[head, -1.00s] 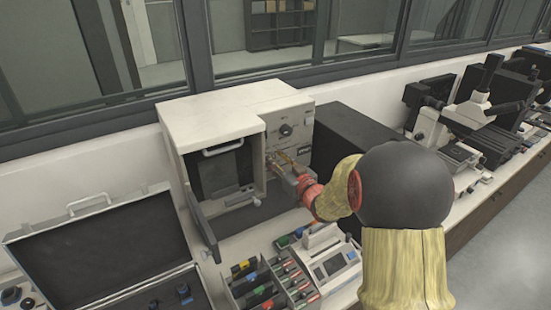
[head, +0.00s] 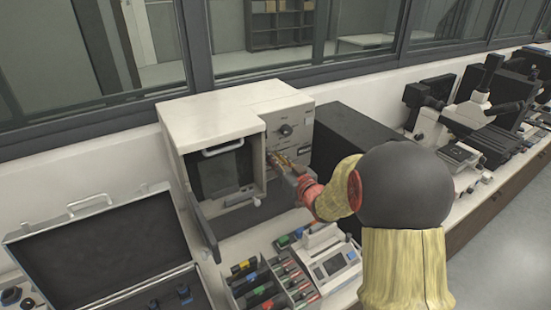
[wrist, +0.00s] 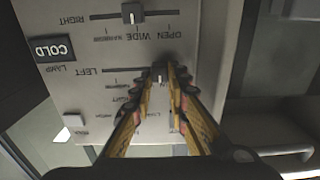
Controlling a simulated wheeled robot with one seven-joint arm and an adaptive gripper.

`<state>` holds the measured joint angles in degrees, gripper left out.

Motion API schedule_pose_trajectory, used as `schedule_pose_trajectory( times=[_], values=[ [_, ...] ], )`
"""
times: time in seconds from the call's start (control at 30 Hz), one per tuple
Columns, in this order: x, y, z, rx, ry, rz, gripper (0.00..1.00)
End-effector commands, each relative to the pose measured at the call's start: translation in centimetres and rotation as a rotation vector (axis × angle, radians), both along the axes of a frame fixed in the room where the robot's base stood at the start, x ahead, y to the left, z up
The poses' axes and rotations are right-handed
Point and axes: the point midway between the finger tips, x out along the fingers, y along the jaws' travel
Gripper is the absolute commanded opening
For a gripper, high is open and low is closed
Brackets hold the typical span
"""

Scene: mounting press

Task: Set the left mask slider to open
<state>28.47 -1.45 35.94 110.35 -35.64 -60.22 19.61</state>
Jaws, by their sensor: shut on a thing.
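My gripper (wrist: 166,74) is shut on this knob, with one finger on each side. The fingers hide much of the slot's right end and the position labels below it. In the head view my gripper (head: 279,159) is at the front panel of the white press (head: 235,105). The knob is too small to make out there.
The right mask slider (wrist: 132,14) sits midway on its slot, by the WIDE mark. A black COLD label (wrist: 52,49) is on the panel. The press's chamber door (head: 203,222) hangs open. A tray of coloured items (head: 258,284) and an open case (head: 105,245) stand in front.

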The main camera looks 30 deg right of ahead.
Motion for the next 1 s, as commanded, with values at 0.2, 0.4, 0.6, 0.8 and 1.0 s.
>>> schedule_pose_trajectory(
  times=[0.2,0.4,0.6,0.8,1.0],
  values=[
    [0.0,0.6,-0.1,-0.001,-0.001,0.002,0.00],
    [0.0,1.9,-0.1,-0.001,0.000,0.002,0.00],
    [0.0,2.0,-0.1,-0.001,0.001,0.004,0.00],
    [0.0,1.9,-0.1,-0.001,0.001,0.004,0.27],
    [0.0,1.9,0.0,-0.001,0.001,0.003,0.35]
  ],
)
